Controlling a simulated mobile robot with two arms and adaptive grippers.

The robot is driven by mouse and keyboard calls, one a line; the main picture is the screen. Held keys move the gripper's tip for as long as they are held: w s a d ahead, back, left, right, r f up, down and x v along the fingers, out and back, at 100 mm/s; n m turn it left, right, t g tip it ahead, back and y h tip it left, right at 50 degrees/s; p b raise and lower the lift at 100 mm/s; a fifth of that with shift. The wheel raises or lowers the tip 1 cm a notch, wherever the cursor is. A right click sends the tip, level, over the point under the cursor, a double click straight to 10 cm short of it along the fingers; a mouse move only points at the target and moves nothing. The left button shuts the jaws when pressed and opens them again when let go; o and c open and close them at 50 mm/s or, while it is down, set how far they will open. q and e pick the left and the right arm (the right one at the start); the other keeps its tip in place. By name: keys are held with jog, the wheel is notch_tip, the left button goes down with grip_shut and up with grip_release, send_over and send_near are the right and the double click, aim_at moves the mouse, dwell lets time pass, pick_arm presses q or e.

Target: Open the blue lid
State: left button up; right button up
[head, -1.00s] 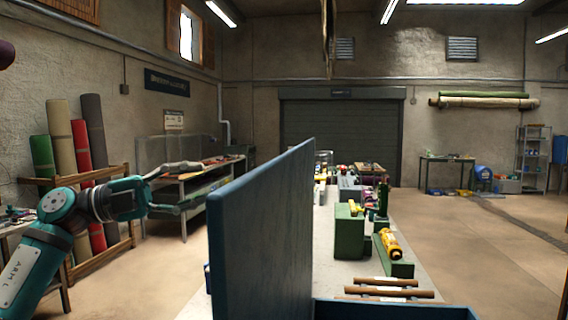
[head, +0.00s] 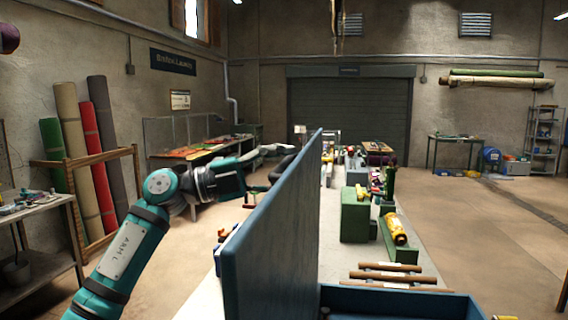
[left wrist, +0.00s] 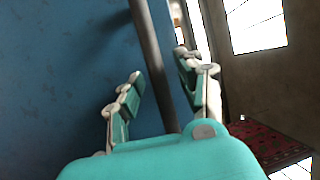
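The blue lid (head: 280,240) stands roughly upright along the left side of a blue box (head: 395,292), with the box's open inside showing to its right. My left gripper (head: 268,170) is at the far left side of the lid in the head view. In the left wrist view a blue surface (left wrist: 55,70) fills the left. A grey bar (left wrist: 152,55) runs in front of it and passes between the two spread fingers of my left gripper (left wrist: 162,88). I cannot tell whether either finger touches the bar. My right gripper is not in view.
Three wooden rods (head: 395,278) lie beyond the blue box. A green block (head: 355,215) and a yellow tool (head: 396,230) stand farther along the bench (head: 335,250). A rack of rolled rugs (head: 90,160) stands at the left wall. The floor at right is mostly clear.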

pick_arm(q)
jog(key=shift+c, duration=1.7)
jog(key=c, duration=0.4)
grip_shut()
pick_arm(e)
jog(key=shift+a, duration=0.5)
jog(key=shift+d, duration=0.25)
pick_arm(q)
jog(key=shift+d, duration=0.15)
jog(key=s+d+y+p, duration=0.1)
jog(key=d+p, duration=0.1)
jog(key=d, duration=0.3)
jog(key=s+d+m+y+p, duration=0.1)
jog(key=d+p, duration=0.2)
jog(key=d, duration=0.3)
jog(key=shift+s+d+f+g+y, duration=0.2)
jog(key=shift+d+f+g+y, duration=0.1)
jog(key=shift+f+g, duration=0.1)
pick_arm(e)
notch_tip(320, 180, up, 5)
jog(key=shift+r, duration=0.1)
